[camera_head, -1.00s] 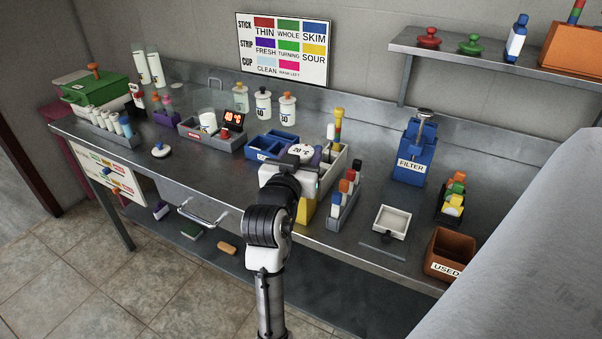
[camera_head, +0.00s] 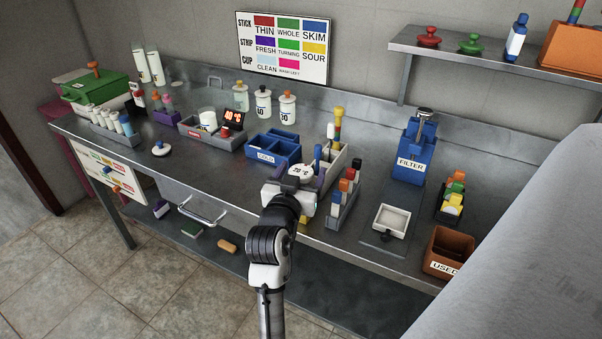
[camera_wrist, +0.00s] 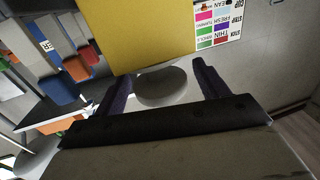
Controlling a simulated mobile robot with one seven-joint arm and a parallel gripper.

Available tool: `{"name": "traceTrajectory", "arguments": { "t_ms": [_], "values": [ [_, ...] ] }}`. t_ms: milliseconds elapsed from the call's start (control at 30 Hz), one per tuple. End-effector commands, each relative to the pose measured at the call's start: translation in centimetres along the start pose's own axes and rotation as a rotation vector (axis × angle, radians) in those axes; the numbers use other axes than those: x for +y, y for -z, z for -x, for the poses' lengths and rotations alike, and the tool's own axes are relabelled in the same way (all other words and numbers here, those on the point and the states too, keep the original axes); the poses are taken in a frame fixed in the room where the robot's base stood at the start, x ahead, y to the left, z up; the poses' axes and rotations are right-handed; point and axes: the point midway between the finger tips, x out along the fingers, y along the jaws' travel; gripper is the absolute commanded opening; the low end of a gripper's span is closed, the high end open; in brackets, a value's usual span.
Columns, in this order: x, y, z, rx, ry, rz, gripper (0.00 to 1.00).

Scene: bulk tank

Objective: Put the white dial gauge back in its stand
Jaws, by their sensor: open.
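The white dial gauge (camera_head: 300,170), a round disc marked 20°C, shows at the end of my gripper (camera_head: 298,178) over the bench's front middle. In the wrist view, my gripper (camera_wrist: 160,88) is open, with dark purple fingers wide apart. A pale grey disc (camera_wrist: 162,87), seemingly the gauge, lies between them with gaps on both sides. I cannot tell whether anything touches it from beneath. A large yellow panel (camera_wrist: 150,35) is just beyond the fingers. The stand cannot be made out surely; my gripper hides part of this area.
A light grey caddy (camera_head: 343,162) stands behind my gripper. A rack of coloured bottles (camera_head: 345,200) is close on its right. A blue COLD bin (camera_head: 273,147) is behind left. A white tray (camera_head: 392,220) lies farther right. The bench front left of my gripper is mostly clear.

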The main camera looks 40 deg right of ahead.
Motion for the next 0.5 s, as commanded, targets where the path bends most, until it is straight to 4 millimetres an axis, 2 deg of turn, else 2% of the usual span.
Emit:
{"name": "traceTrajectory", "arguments": {
  "t_ms": [167, 267, 367, 500],
  "values": [
    [0.0, 0.0, 0.1, 0.000, 0.000, 0.000, 0.73],
    [-0.1, -0.1, 0.9, 0.000, 0.001, 0.000, 0.73],
    [-0.1, -0.2, 2.4, 0.001, 0.002, 0.000, 0.73],
    [-0.1, -0.4, 5.7, 0.000, 0.003, 0.000, 0.73]
  ]
}}
